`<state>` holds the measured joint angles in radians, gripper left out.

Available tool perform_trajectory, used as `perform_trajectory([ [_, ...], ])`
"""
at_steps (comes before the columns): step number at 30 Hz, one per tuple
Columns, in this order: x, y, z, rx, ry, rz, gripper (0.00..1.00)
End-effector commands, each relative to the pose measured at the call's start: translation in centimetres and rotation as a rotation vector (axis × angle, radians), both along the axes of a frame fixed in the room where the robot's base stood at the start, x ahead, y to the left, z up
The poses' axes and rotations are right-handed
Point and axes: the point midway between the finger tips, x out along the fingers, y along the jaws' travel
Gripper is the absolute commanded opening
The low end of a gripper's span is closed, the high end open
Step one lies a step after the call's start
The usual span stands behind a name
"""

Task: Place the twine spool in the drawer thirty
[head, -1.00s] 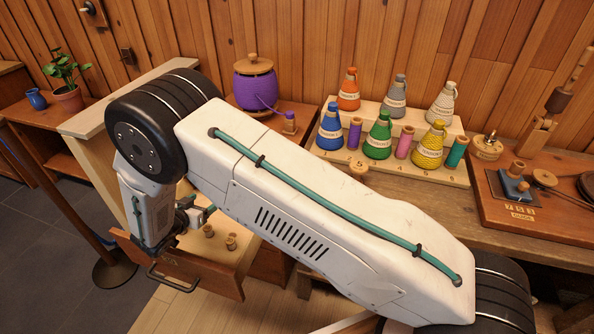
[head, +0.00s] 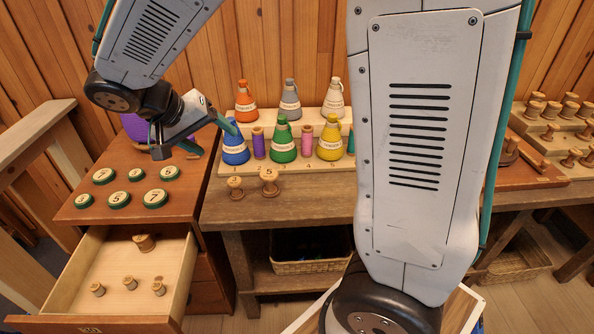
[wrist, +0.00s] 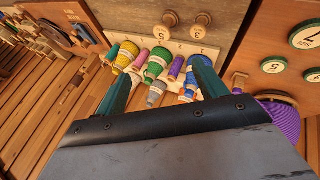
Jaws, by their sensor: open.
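An open drawer (head: 68,290) sticks out of the cabinet at lower left in the head view. Its front label is cut off and I cannot read it surely. I cannot tell which spool is the twine one. My gripper (head: 208,135) is open and empty, above the cabinet's back right, close to the blue cone. In the wrist view my gripper (wrist: 162,72) has its green fingers apart, with cones and spools beyond. A small spool (wrist: 240,82) stands by the purple jar.
Numbered discs (head: 120,198) lie on the cabinet top. A stepped rack (head: 290,165) holds labelled cones and coloured spools on the bench. Two wooden spools (head: 268,182) stand in front of it. The purple jar (head: 135,128) is partly hidden by my arm. A basket (head: 300,262) sits below.

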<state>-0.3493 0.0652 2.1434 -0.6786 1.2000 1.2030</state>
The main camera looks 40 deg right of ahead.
Motion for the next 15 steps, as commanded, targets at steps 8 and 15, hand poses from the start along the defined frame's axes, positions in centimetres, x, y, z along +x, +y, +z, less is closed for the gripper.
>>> perform_trajectory([
  [8, -12.4, -4.3, 4.2, 0.286, 0.152, 0.151, 0.71],
  [15, -20.9, -4.0, 4.4, 0.495, 0.156, 0.376, 0.71],
])
